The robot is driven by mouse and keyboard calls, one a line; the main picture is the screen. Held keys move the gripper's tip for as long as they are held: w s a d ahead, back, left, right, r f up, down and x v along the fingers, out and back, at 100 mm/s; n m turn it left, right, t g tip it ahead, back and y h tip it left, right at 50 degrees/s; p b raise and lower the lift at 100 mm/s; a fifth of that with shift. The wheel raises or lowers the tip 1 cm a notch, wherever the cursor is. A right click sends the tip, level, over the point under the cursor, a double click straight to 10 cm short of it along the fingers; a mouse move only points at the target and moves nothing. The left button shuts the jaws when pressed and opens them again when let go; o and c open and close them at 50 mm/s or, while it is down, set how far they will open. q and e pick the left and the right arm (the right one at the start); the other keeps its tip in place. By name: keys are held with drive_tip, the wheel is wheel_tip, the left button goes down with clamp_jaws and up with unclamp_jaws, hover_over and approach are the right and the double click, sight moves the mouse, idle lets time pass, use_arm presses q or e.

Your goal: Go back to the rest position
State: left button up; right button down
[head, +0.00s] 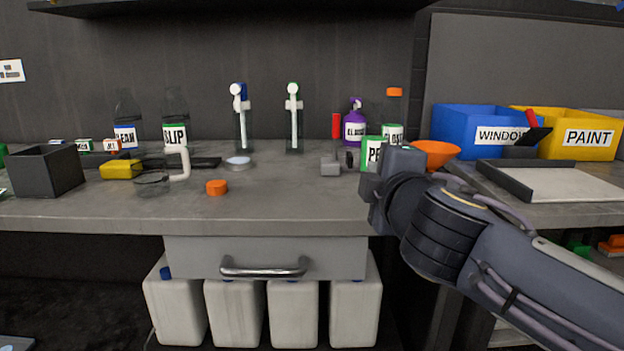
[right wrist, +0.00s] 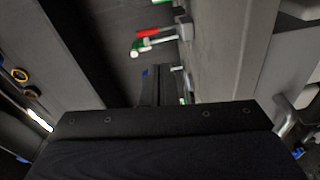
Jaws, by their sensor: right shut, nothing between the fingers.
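My right gripper (head: 398,162) is in front of the right part of the grey workbench (head: 290,208), with its arm coming in from the lower right. It is shut and empty, and it hides part of a green-labelled container (head: 373,150). In the right wrist view the dark gripper body (right wrist: 160,122) fills the lower middle, and the bench shows sideways behind it. My left gripper is not in view.
Spray bottles (head: 243,115), an orange cap (head: 217,187), a yellow sponge (head: 121,169) and a black bin (head: 46,171) stand on the bench. An orange funnel (head: 436,153), blue bin (head: 462,122) and yellow bin (head: 597,122) are right. A drawer handle (head: 265,268) protrudes below.

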drive_tip(key=s+d+f+m+g+h, duration=0.1)
drive_tip(key=s+d+f+m+g, duration=0.2)
drive_tip(key=s+d+f+m, duration=0.35)
drive_tip(key=s+d+f+m+g+h, duration=0.2)
drive_tip(key=s+d+f+m+g, duration=0.15)
drive_tip(key=d+f, duration=0.65)
drive_tip(key=s+a+f+m+g+y, duration=0.25)
drive_tip(key=s+f+m, duration=0.25)
drive_tip(key=s+f, duration=0.3)
drive_tip(key=s+a+f+m+g+y, duration=0.2)
drive_tip(key=s+a+f+m, duration=0.15)
drive_tip(key=s+f, duration=0.5)
wheel_tip(320, 180, up, 34)
drive_tip(key=p, duration=3.5)
drive_tip(key=shift+s+r+m+g, duration=0.25)
drive_tip(key=shift+s+m+g, duration=0.05)
drive_tip(key=shift+m, duration=0.15)
